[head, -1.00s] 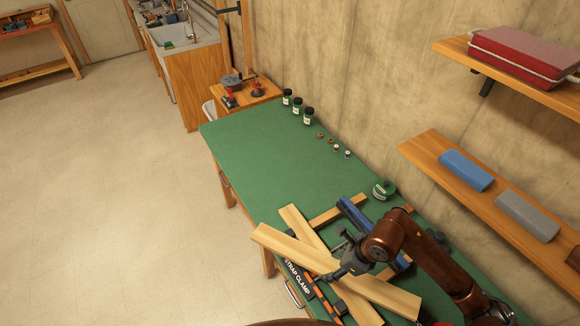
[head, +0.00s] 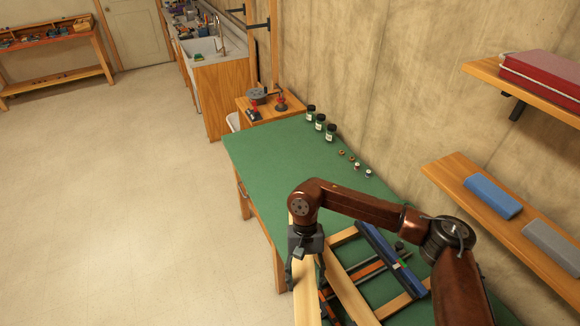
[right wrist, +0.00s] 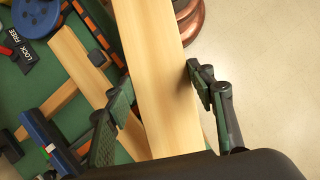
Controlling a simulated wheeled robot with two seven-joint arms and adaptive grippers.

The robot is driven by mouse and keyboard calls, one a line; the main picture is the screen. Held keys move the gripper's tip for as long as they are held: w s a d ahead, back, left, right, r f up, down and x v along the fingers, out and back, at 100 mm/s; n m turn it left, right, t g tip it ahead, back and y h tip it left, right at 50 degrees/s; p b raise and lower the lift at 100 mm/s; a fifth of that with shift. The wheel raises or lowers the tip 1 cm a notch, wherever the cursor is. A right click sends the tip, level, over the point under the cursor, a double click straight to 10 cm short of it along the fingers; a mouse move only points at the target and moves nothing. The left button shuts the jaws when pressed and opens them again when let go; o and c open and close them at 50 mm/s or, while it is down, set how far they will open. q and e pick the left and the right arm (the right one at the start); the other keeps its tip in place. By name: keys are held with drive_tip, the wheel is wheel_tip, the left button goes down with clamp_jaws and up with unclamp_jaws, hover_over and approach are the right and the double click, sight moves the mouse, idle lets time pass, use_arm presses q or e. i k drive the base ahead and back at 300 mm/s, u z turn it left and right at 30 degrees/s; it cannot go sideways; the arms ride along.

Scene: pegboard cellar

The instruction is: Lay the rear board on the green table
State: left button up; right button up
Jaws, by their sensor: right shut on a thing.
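My right gripper (head: 303,280) is shut on a long pale wooden board (head: 306,302) near the left edge of the green table (head: 270,160). The right wrist view shows this board (right wrist: 160,75) between the two fingers (right wrist: 160,95), overlapping the view of the table and the floor. A second pale board (head: 350,292) lies to its right on the table, crossing shorter wood strips. It also shows in the right wrist view (right wrist: 85,65). Which board is the rear one, I cannot tell for sure. My left gripper is not in view.
A blue bar clamp (head: 390,260) and an orange-black strap clamp (head: 365,272) lie among the wood. Jars (head: 320,122) and small pieces (head: 356,166) stand along the wall side. Wall shelves (head: 470,200) overhang at the right.

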sight(289, 172)
drive_tip(key=z, duration=0.05)
drive_tip(key=k, duration=0.35)
drive_tip(key=u, duration=0.65)
drive_tip(key=i, duration=2.7)
drive_tip(key=z, duration=0.6)
